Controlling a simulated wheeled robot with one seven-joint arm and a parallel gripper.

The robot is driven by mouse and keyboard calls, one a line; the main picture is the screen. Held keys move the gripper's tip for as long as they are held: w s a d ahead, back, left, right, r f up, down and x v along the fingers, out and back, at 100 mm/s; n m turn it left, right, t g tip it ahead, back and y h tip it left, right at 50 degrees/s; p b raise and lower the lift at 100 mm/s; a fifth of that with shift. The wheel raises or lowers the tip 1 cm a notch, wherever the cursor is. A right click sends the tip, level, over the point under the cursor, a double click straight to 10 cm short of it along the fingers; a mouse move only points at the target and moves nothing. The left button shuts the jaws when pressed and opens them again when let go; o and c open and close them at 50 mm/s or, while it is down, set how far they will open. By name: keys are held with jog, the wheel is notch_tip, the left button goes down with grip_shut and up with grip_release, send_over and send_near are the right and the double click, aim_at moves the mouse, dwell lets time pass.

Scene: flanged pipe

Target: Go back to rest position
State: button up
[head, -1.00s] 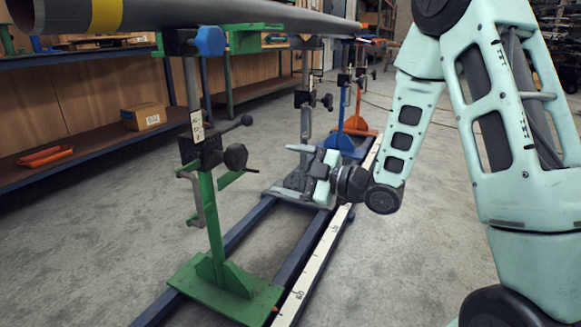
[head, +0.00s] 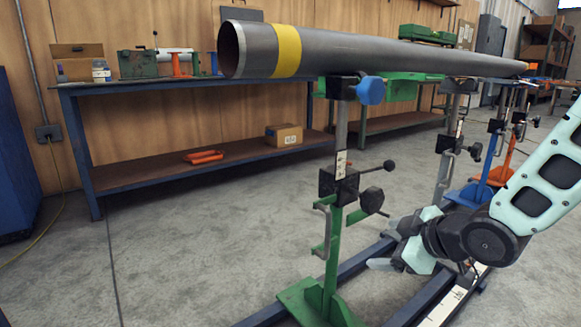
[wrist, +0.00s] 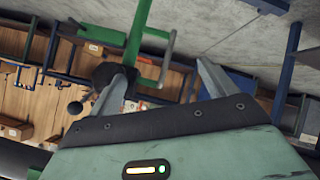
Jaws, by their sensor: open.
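My gripper (head: 385,242) is in the lower right of the head view, beside the green pipe stand (head: 330,235) and above the floor rails. Its jaws are apart with nothing between them. In the wrist view the two fingers (wrist: 165,82) are spread, and the green stand post (wrist: 135,35) and its dark clamp knob show beyond them. A long grey pipe (head: 370,50) with a yellow band (head: 287,51) rests on the stands, higher than my gripper. Whether the gripper touches the stand cannot be told.
A blue workbench (head: 210,165) along the wooden wall holds a cardboard box (head: 283,135) and orange parts (head: 203,157) on its lower shelf. Blue (head: 475,192) and orange (head: 500,165) stands are further back on the rails.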

jog(key=s+a+r+m+g+h+p, duration=0.25)
jog(key=s+g, duration=0.25)
jog(key=s, duration=0.9)
jog(key=s+a+r+m+g+h+p, duration=0.2)
jog(key=s+a+r+g, duration=0.15)
jog(key=s, duration=0.95)
notch_tip(320, 180, up, 36)
jog(key=p, duration=3.7)
jog(key=shift+d+g, duration=0.15)
jog(key=shift+g, duration=0.3)
jog(key=shift+w, duration=0.1)
